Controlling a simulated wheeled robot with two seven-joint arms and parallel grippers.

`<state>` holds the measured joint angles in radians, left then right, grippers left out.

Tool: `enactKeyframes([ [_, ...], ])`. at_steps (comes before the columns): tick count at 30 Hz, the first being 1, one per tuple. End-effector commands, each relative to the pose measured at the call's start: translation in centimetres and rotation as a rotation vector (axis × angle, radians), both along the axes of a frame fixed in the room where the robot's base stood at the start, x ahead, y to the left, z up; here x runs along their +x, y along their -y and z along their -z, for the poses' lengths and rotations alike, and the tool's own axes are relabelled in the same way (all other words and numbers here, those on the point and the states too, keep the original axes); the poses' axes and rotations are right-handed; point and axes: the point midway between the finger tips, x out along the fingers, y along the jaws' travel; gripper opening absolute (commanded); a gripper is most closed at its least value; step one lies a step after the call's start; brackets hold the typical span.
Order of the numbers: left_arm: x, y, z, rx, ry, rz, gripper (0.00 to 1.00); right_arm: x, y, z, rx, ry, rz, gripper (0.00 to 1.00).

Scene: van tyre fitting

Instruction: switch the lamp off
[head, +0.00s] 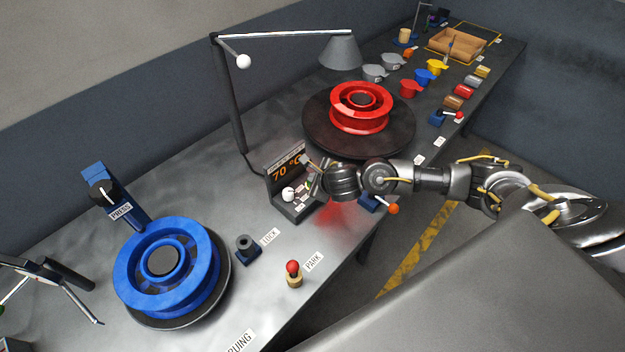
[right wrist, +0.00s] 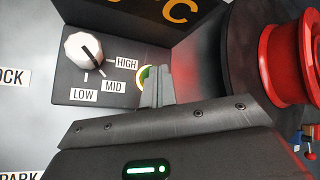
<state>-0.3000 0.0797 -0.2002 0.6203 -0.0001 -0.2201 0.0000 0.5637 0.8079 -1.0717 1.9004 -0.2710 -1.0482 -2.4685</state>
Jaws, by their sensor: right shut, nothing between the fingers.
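The lamp has a grey cone shade (head: 340,51) on a jointed arm over the red wheel, with a white ball (head: 244,61) near its elbow. I cannot tell whether it is lit. My right gripper (head: 308,167) is at the control box (head: 286,179), which reads 70 °C. In the right wrist view its shut, empty fingers (right wrist: 156,88) are in front of a green and yellow round part (right wrist: 145,77), mostly hidden; contact cannot be told. Left of them is a white dial (right wrist: 83,50) marked LOW, MID and HIGH.
A red wheel (head: 360,105) lies on a dark turntable (head: 319,133) behind the gripper. A blue wheel (head: 165,267) lies front left, near the LOCK post (head: 247,249) and red PARK knob (head: 292,267). Cups and a wooden tray (head: 455,45) stand at the far end.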

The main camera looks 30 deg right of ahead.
Motion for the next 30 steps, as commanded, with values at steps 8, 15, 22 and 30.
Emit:
enactKeyframes([
  [8, 0.0, 0.0, 0.4, 0.000, 0.000, 0.000, 0.36, 0.0, 0.0, 0.4, -0.001, -0.001, 0.000, 0.00],
  [15, 0.0, 0.0, 0.0, 0.000, 0.000, 0.000, 0.36, 0.0, 0.0, -0.1, -0.001, -0.001, 0.000, 0.00],
  [22, 0.0, 0.0, -0.9, 0.000, 0.000, 0.000, 0.36, 0.0, 0.1, -1.3, -0.001, -0.001, 0.001, 0.00],
  [30, 0.0, 0.0, -0.9, 0.000, 0.000, 0.000, 0.36, 0.0, 0.0, -1.4, -0.001, -0.001, 0.000, 0.00],
])
